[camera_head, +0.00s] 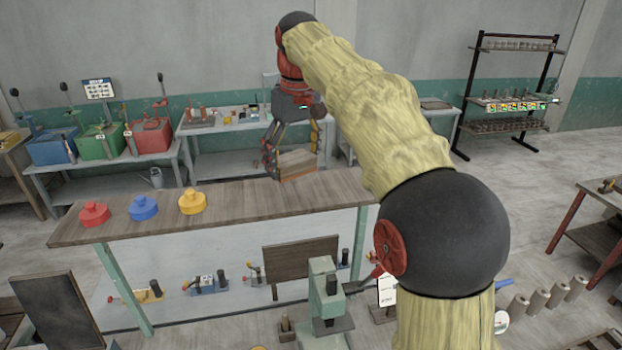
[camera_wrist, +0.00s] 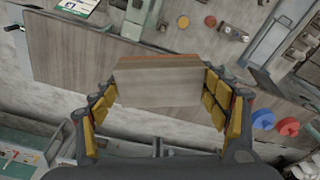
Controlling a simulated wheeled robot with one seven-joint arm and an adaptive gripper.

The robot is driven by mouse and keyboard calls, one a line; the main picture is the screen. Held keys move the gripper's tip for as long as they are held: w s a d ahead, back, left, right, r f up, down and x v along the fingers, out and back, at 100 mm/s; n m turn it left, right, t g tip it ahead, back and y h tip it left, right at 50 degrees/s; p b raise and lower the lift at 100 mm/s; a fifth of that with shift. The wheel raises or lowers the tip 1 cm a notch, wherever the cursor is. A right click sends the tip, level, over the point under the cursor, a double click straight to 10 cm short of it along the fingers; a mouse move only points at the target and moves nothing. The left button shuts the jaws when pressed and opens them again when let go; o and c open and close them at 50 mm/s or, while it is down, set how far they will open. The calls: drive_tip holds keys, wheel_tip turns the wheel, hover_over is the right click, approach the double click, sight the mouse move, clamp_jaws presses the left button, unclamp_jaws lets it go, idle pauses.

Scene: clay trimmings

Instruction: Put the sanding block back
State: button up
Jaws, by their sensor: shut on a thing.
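The sanding block (camera_wrist: 158,84) is a wooden block with a thin orange-brown layer along one edge. My gripper (camera_wrist: 158,98) is shut on it, with yellow-padded fingers at both sides in the wrist view. In the head view the block (camera_head: 297,164) hangs from my gripper (camera_head: 288,150) above or near the back edge of the wooden bench (camera_head: 240,203). I cannot tell from the head view exactly how high it is above the bench top. My arm hides part of the bench's right side.
Red (camera_head: 94,214), blue (camera_head: 143,207) and yellow (camera_head: 192,201) lidded pots stand on the bench's left part. Behind are a back table (camera_head: 215,160) with tools and coloured bins (camera_head: 152,137). A green press (camera_head: 325,295) stands in front. The bench middle looks clear.

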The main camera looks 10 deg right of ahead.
drive_tip(key=w+d+f+p, duration=0.3)
drive_tip(key=w+d+f, duration=0.15)
drive_tip(key=w, duration=0.35)
hover_over(313, 188)
drive_tip(key=f, duration=0.4)
drive_tip(key=shift+s+a+f+p, duration=0.15)
drive_tip(key=shift+s+f+p, duration=0.15)
drive_tip(key=shift+s+p, duration=0.1)
drive_tip(key=shift+w+d+f, duration=0.1)
drive_tip(key=shift+d+f, duration=0.1)
drive_tip(key=shift+f, duration=0.4)
wheel_tip(313, 188, down, 3)
drive_tip(key=shift+w+r+p, duration=0.15)
drive_tip(key=shift+r+p, duration=0.05)
drive_tip(key=shift+p, duration=0.5)
drive_tip(key=shift+f, duration=0.2)
drive_tip(key=o, duration=1.2)
